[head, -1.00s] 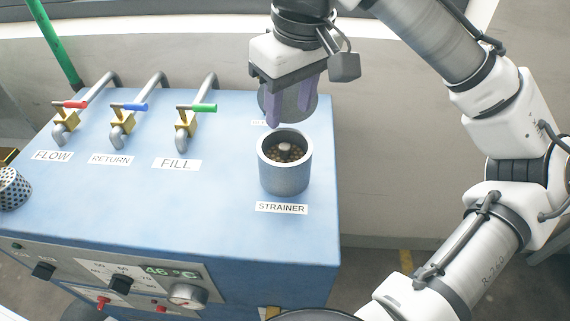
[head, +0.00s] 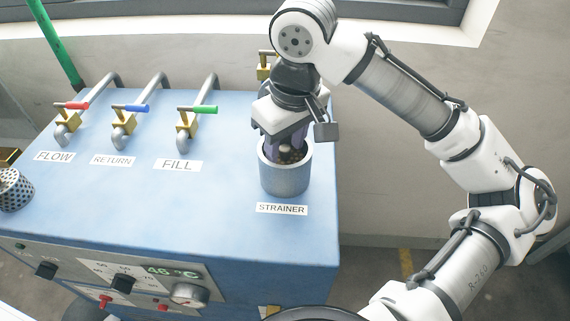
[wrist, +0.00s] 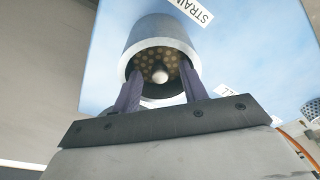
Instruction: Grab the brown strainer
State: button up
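The brown strainer (head: 297,157) is a perforated insert with a pale knob, sitting inside a grey metal cup (head: 284,182) above the STRAINER label. In the wrist view the brown strainer (wrist: 149,66) shows its hole pattern and rounded knob inside the cup (wrist: 158,32). My gripper (head: 284,150) points down at the cup's mouth, its purple fingers apart. In the wrist view my gripper (wrist: 161,70) has one finger on each side of the knob, with gaps between. I cannot tell how deep the fingertips reach into the cup.
The blue top (head: 190,215) carries three taps at the left: red (head: 70,105), blue (head: 130,107) and green (head: 198,109). A perforated metal cup (head: 14,190) stands at the far left. A brass fitting (head: 264,70) shows behind my gripper. The surface in front of the taps is clear.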

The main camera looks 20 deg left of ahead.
grip_shut()
jog(key=shift+r, duration=0.15)
